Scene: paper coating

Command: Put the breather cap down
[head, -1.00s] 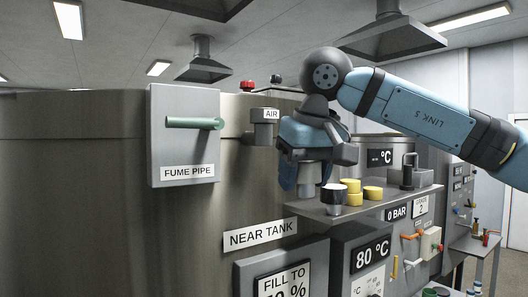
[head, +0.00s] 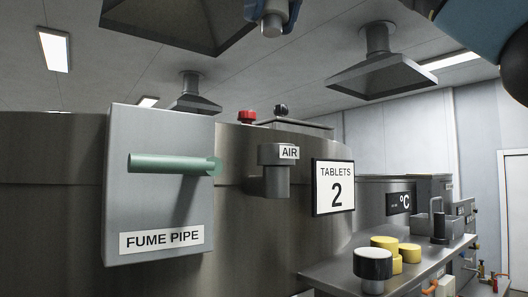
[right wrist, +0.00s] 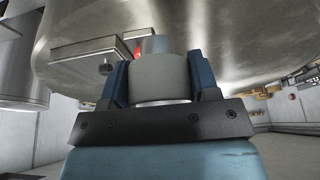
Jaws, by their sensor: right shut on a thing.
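My right gripper (head: 268,14) shows at the top edge of the head view, high above the tank's fittings. It is shut on a grey cylindrical piece, which I take to be the breather cap (head: 272,26); only its lower end shows there. In the right wrist view the cap (right wrist: 160,76) sits between the two blue fingers (right wrist: 162,88), with a narrower grey part beyond it and a pale band near the palm. The cap is clear of the shelf (head: 335,273). My left gripper is not in view.
The steel tank (head: 60,200) carries the fume pipe box (head: 150,215) with a green handle (head: 170,163), and the AIR fitting (head: 276,175). On the shelf stand a black-and-white round piece (head: 373,268) and several yellow ones (head: 386,243). An extractor hood (head: 180,20) hangs above.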

